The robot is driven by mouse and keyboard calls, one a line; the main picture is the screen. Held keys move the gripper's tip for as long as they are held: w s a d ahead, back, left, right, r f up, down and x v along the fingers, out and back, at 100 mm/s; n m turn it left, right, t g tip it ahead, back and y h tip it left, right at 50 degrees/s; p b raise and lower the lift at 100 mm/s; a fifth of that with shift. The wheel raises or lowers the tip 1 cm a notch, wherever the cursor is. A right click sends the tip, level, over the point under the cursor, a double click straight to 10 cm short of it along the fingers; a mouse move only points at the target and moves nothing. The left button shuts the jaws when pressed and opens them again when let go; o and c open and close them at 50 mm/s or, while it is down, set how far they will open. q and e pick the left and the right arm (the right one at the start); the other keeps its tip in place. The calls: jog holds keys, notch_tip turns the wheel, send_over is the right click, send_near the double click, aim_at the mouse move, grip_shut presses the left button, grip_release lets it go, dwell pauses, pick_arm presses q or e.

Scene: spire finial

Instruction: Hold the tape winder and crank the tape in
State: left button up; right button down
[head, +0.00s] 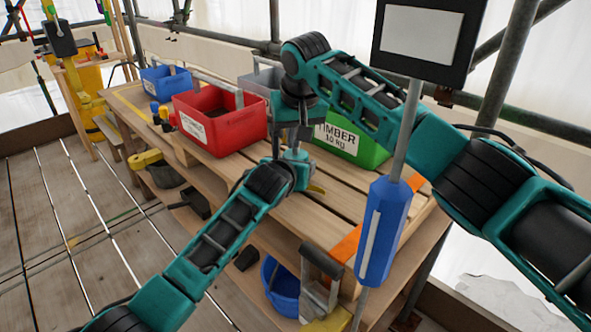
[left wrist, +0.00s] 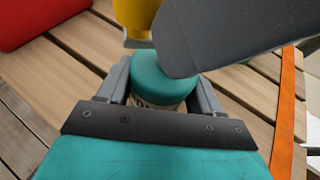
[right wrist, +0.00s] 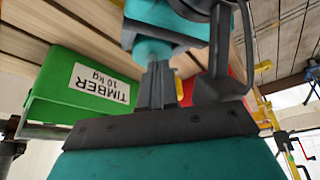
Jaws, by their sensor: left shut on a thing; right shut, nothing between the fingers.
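A rounded teal-topped thing with a lettered band, likely the tape winder (left wrist: 160,76), sits between the fingers of my left gripper (left wrist: 160,92) in the left wrist view. My left gripper is shut on it. A yellow part (left wrist: 134,18) shows just behind it; I cannot tell whether it belongs to the winder. In the head view the two grippers meet above the bench, and they largely hide the winder. My right gripper (head: 293,143) comes down from above, shut and empty, close to the winder. In the right wrist view its fingers (right wrist: 158,85) are together. The crank is not clearly visible.
A red bin (head: 215,122), a green TIMBER bin (head: 352,150) and a blue bin (head: 168,82) stand on the slatted bench (head: 345,205). A blue bucket (head: 282,288) sits below. Floor at left is mostly clear.

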jog(key=shift+a, duration=0.15)
dwell(0.5)
notch_tip(320, 180, up, 7)
dwell(0.8)
dwell(0.4)
jog(key=shift+s+f+n+g+y, duration=0.2)
jog(key=shift+f+n+y, duration=0.15)
jog(key=shift+f+n, duration=0.5)
jog(key=shift+s+f+n+g+y, duration=0.25)
jog(key=shift+f+n, duration=0.25)
jog(key=shift+n, duration=0.65)
jog(key=shift+s+f+n+g+y, duration=0.15)
jog(key=shift+f+n+y, duration=0.25)
jog(key=shift+f+n, duration=0.45)
jog(key=shift+w, duration=0.1)
dwell(0.5)
notch_tip(320, 180, down, 3)
jog(key=shift+r, duration=0.2)
dwell(0.4)
jog(key=shift+a, duration=0.1)
